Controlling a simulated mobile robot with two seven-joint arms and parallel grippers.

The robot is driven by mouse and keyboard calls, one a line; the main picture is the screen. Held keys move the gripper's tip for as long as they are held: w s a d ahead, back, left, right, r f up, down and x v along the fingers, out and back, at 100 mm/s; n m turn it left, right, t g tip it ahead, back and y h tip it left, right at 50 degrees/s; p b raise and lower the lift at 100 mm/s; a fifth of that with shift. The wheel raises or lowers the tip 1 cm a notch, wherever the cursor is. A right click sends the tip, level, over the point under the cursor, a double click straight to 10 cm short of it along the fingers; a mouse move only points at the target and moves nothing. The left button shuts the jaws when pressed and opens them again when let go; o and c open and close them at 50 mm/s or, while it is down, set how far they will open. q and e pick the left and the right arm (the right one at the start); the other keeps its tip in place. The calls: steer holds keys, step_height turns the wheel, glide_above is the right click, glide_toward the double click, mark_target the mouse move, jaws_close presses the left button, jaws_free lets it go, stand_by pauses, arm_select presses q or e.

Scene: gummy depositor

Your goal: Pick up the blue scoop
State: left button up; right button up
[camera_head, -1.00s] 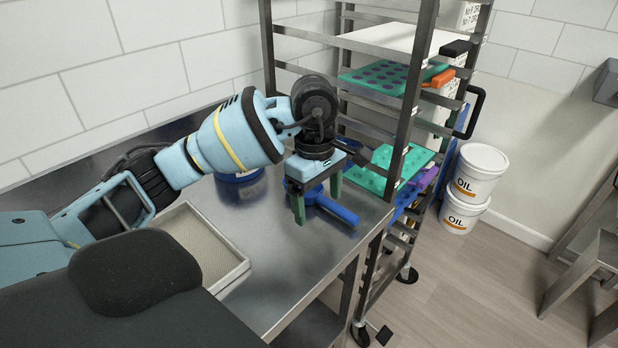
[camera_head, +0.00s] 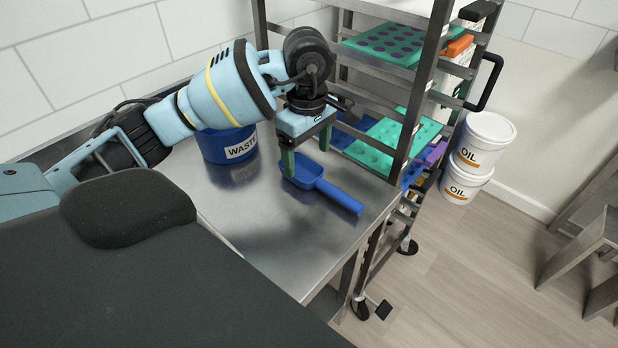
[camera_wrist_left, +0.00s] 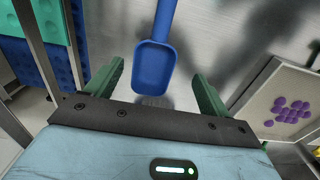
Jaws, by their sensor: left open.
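The blue scoop (camera_head: 322,186) lies on the steel table, its handle pointing to the front right in the head view. In the left wrist view the scoop (camera_wrist_left: 154,66) shows its bowl between and beyond the fingers, with the handle running up out of the frame. My left gripper (camera_head: 306,152) is open, with green fingers (camera_wrist_left: 155,88) pointing down over the bowl end of the scoop. The fingers stand apart on either side of the bowl and do not visibly grip it. My right gripper is not in view.
A blue waste tub (camera_head: 226,146) stands on the table behind my left arm. A steel rack (camera_head: 416,90) with green mould trays (camera_head: 398,140) stands at the table's right end. A tray with purple gummies (camera_wrist_left: 290,112) shows in the left wrist view. Oil buckets (camera_head: 484,140) stand beyond the rack.

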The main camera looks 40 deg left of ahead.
mark_target(309, 182)
arm_select(q)
steer(key=shift+f, duration=0.2)
steer(key=f, duration=0.4)
steer(key=shift+w+a, duration=0.1)
steer(key=shift+w, duration=0.25)
steer(key=shift+f, duration=0.55)
steer(key=c, duration=1)
steer(key=shift+c, duration=0.2)
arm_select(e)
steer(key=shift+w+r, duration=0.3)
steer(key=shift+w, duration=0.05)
